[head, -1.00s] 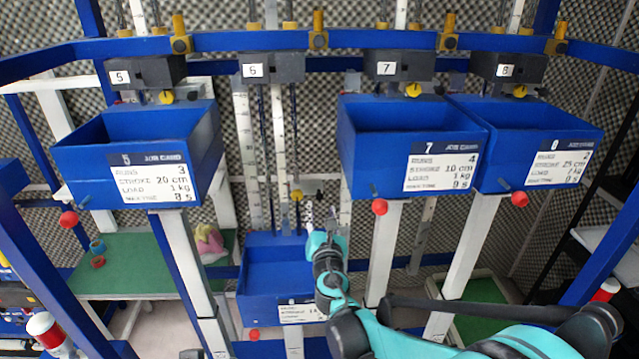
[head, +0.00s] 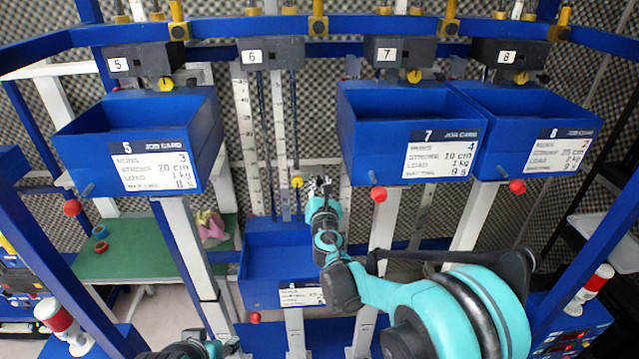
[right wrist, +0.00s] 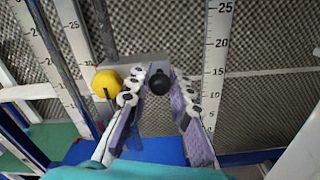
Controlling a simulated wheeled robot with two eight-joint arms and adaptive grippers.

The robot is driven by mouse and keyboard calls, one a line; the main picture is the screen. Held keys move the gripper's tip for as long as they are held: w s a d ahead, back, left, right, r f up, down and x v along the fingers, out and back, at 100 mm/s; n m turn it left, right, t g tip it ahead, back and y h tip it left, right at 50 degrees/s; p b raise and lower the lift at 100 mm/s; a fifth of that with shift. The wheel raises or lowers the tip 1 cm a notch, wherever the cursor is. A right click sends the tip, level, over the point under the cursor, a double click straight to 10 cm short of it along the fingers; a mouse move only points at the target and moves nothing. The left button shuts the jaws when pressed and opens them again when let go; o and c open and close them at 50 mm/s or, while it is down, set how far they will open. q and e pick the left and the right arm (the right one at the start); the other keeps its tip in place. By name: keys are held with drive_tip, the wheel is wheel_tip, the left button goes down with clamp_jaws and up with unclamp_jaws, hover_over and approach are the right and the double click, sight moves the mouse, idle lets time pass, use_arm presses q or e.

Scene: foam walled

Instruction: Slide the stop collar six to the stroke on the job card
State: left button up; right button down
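The stop collar of station six, a grey block (right wrist: 133,118) with a yellow knob (right wrist: 106,84) and a black knob (right wrist: 160,83), sits on its rods beside white scales. In the head view its yellow knob (head: 297,181) shows left of my right gripper (head: 322,184). In the right wrist view my right gripper (right wrist: 158,88) is open, one finger each side of the black knob; I cannot tell whether they touch it. Job card six (head: 302,297) on the low blue bin (head: 272,262) is too small to read. My left arm shows at the bottom edge; its fingers are unclear.
Higher blue bins five (head: 125,130), seven (head: 385,140) and eight (head: 510,130) flank the low one. Red knobs stick out near them. Blue frame posts stand at both sides. A green table (head: 130,258) stands behind at left.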

wheel_tip(320, 180, up, 15)
drive_tip(key=p, duration=0.5)
drive_tip(key=shift+p, duration=0.3)
drive_tip(key=c, duration=1.3)
unclamp_jaws()
drive_tip(key=shift+c, duration=0.2)
drive_tip(key=shift+s, duration=0.1)
drive_tip(key=s, duration=1.2)
